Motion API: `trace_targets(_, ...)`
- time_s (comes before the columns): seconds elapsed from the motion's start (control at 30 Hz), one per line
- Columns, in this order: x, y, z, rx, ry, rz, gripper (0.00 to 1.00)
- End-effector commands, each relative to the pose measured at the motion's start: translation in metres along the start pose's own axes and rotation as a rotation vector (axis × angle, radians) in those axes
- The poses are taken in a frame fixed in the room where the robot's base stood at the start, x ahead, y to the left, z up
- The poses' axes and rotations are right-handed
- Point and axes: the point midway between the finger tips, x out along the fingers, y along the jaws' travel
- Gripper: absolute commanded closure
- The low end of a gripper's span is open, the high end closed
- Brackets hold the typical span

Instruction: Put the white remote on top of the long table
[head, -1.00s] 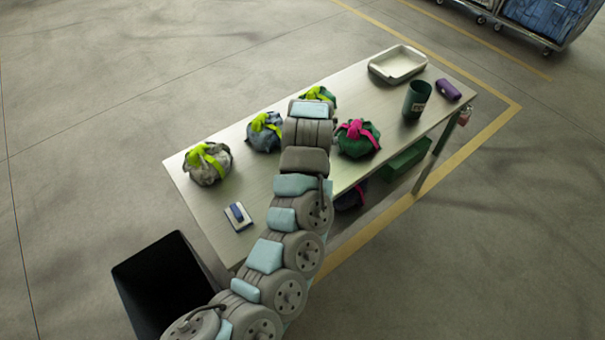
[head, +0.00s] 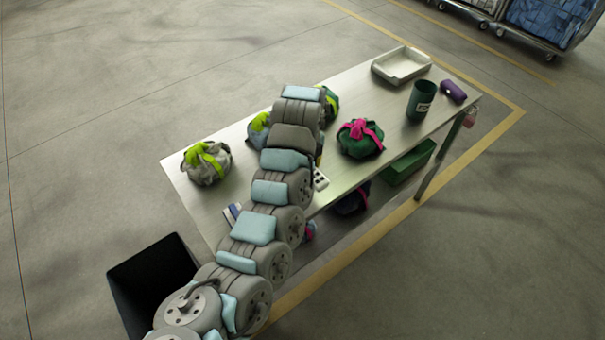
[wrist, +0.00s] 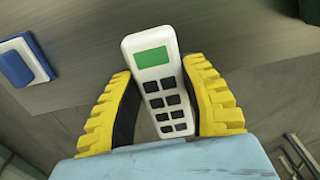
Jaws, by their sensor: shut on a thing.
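The white remote (wrist: 160,95), with a green screen and dark buttons, stands out between the yellow fingers of my gripper (wrist: 160,70) in the wrist view. The fingers are shut on its sides. In the head view a bit of the remote (head: 320,181) shows beside my arm, at the front edge of the long table (head: 385,105); my arm hides most of the gripper. In the wrist view the remote's screen end overlaps the grey tabletop (wrist: 230,40) and its lower end is over the floor side. I cannot tell whether it touches the table.
Bags with green ties (head: 206,163) and a pink-tied bag (head: 360,138) sit on the table. A blue-and-white item (wrist: 25,60) lies left of the remote. A green cup (head: 420,100), white tray (head: 402,65) and purple item (head: 453,92) stand at the right end. A black bin (head: 150,280) is front left.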

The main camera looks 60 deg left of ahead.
Motion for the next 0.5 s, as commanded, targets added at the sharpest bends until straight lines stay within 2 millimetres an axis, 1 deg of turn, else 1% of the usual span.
trace_targets(0.03,0.007,-0.002,0.002,0.002,-0.001,0.003,0.93)
trace_targets(0.37,0.022,-0.007,0.015,0.001,-0.003,0.001,0.93)
trace_targets(0.5,0.036,-0.011,0.024,0.003,-0.001,0.007,0.93)
